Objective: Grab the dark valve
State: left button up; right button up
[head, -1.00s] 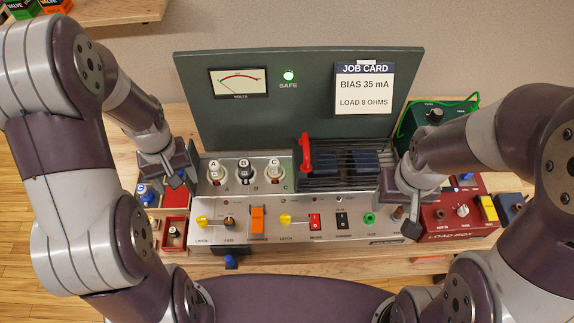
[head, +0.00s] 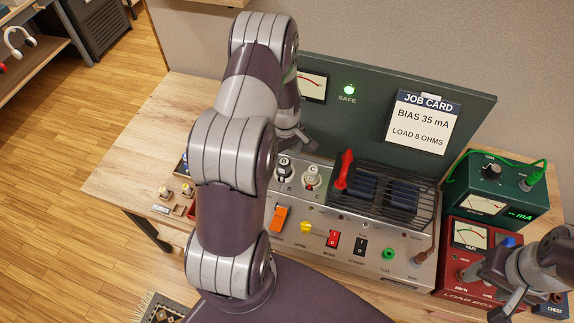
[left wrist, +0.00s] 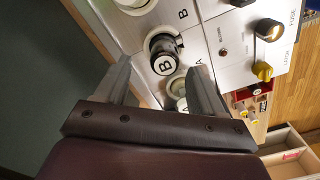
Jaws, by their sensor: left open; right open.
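The dark valve, with a black body and a white top lettered B, stands in the middle socket of the amp panel; it shows in the head view (head: 284,168) and the left wrist view (left wrist: 164,48). My left gripper (head: 298,137) is open above the valve row, just behind B. In the left wrist view my left gripper's fingers (left wrist: 162,68) are spread to either side of B in the picture, and contact cannot be told. Valve C (head: 312,176) stands right of B. Valve A (left wrist: 178,86) is partly hidden by a finger. My right gripper (head: 482,294) is open, over the load box.
A black grille (head: 385,192) with a red handle (head: 344,170) stands right of the valves. The green panel with the job card (head: 422,120) rises behind. The red load box (head: 452,262) and green meter box (head: 500,180) are at right. The left table end (head: 130,170) is clear.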

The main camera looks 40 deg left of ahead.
aim_at(283, 161)
pick_arm(q)
jog(key=f, duration=0.4)
jog(key=shift+s+a+p, duration=0.3)
jog(key=shift+p, duration=0.05)
jog(key=shift+d, duration=0.2)
jog(key=c, duration=0.3)
jog(key=shift+a, duration=0.1)
jog(key=c, duration=0.8)
jog(key=shift+c, duration=0.2)
